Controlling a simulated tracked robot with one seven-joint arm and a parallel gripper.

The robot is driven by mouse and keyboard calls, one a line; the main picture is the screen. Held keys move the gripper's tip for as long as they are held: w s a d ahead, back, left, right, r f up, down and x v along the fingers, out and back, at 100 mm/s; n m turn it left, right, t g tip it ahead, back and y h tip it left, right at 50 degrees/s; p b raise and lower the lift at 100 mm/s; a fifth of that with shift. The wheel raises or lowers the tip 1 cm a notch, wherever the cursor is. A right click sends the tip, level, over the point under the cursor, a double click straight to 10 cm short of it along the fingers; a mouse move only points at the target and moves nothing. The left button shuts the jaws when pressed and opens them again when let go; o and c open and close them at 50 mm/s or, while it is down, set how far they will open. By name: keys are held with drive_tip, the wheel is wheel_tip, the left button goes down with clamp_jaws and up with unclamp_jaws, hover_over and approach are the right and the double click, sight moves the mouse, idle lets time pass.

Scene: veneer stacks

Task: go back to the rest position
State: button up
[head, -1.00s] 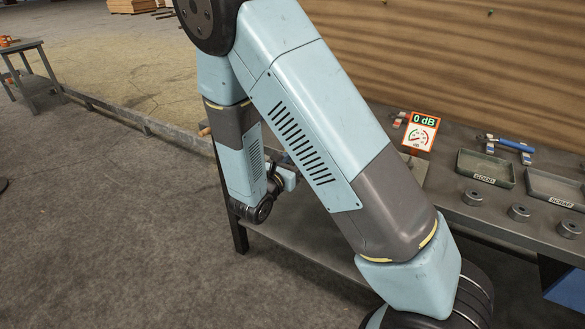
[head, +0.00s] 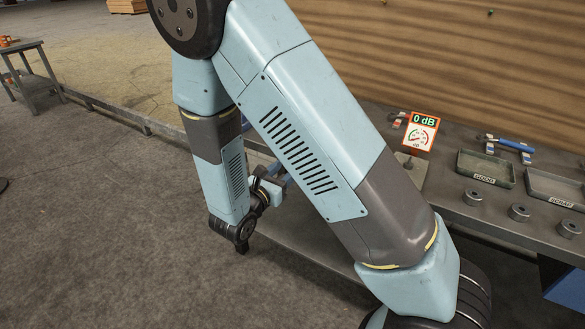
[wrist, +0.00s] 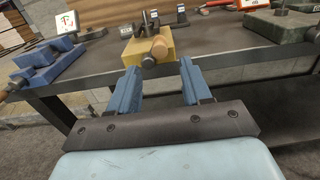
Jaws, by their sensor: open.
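My gripper (wrist: 158,78) is open and empty in the wrist view, its two blue fingers apart in front of the bench edge. In the head view my arm is folded, with the forearm hanging down beside the bench.
The dark bench (head: 440,190) carries a 0 dB sign (head: 420,131), GOOD tray (head: 486,168), SCRAP tray (head: 555,187), metal cylinders (head: 519,212) and a blue-handled tool (head: 517,145). Open floor (head: 100,220) is left of the bench.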

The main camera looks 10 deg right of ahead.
drive_tip(key=shift+s+a, duration=0.15)
drive_tip(key=shift+s, duration=0.05)
drive_tip(key=s+d+r+m+g, duration=0.5)
drive_tip(key=d+r+m+g, duration=0.15)
drive_tip(key=d+m, duration=0.2)
drive_tip(key=s+d+r+m+g, duration=0.45)
drive_tip(key=d+m+g, duration=0.3)
drive_tip(key=d, duration=0.25)
drive_tip(key=s+r+m+t+y, duration=0.5)
drive_tip(key=s+r+m+y, duration=0.6)
drive_tip(key=r+m, duration=0.1)
drive_tip(key=shift+r, duration=0.6)
